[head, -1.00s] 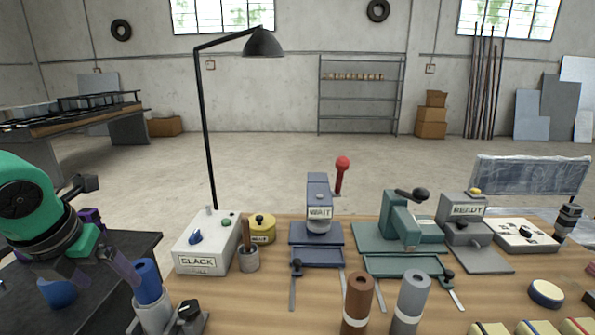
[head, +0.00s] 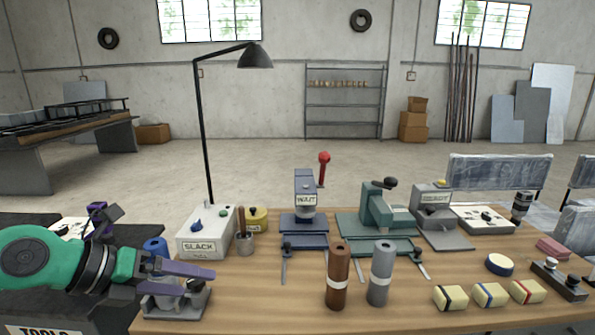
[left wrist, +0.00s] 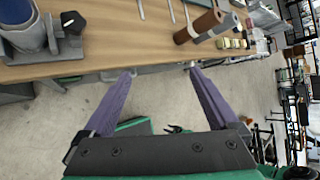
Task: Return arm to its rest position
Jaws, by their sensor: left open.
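My left arm comes in from the left in the head view, green with purple fingers. Its gripper (head: 200,264) shows in front of the blue cylinder (head: 155,246) and its grey holder (head: 172,303) at the table's left end. In the left wrist view the two purple fingers (left wrist: 160,82) are spread apart with nothing between them. They point toward the front edge of the wooden table (left wrist: 112,52), with floor showing below and between them. I do not see my right gripper in either view.
A white SLACK box (head: 205,233), a WAIT press (head: 305,205) and a green press (head: 377,218) stand along the table's back. Brown (head: 337,278) and grey (head: 380,275) cylinders stand upright in front. Yellow blocks (head: 489,294) lie front right. A dark TOOLS surface lies left.

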